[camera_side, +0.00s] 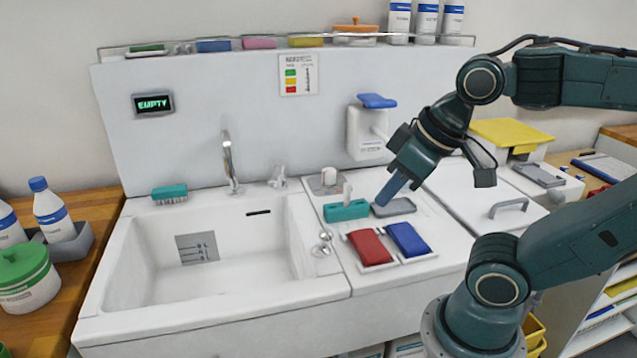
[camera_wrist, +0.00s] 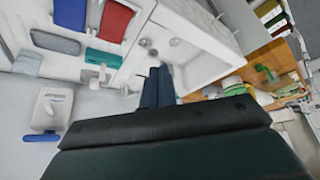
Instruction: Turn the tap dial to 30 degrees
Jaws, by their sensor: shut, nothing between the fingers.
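A metal tap spout (camera_side: 230,160) stands at the back of the white sink, with a small metal fitting (camera_side: 277,177) to its right. Two small round metal knobs (camera_side: 325,237) sit on the sink's right rim. I cannot tell for certain which fitting is the tap dial, and no angle is readable. My gripper (camera_side: 382,200) is shut and empty, pointing down by the grey tray, right of the teal holder and apart from the tap. In the wrist view its fingers (camera_wrist: 157,80) are together.
A teal holder (camera_side: 346,210), grey tray (camera_side: 399,207), red cloth (camera_side: 369,247) and blue cloth (camera_side: 408,239) crowd the counter. A soap dispenser (camera_side: 366,132) hangs on the back panel. A display (camera_side: 153,104) reads EMPTY. The sink basin (camera_side: 225,275) is clear.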

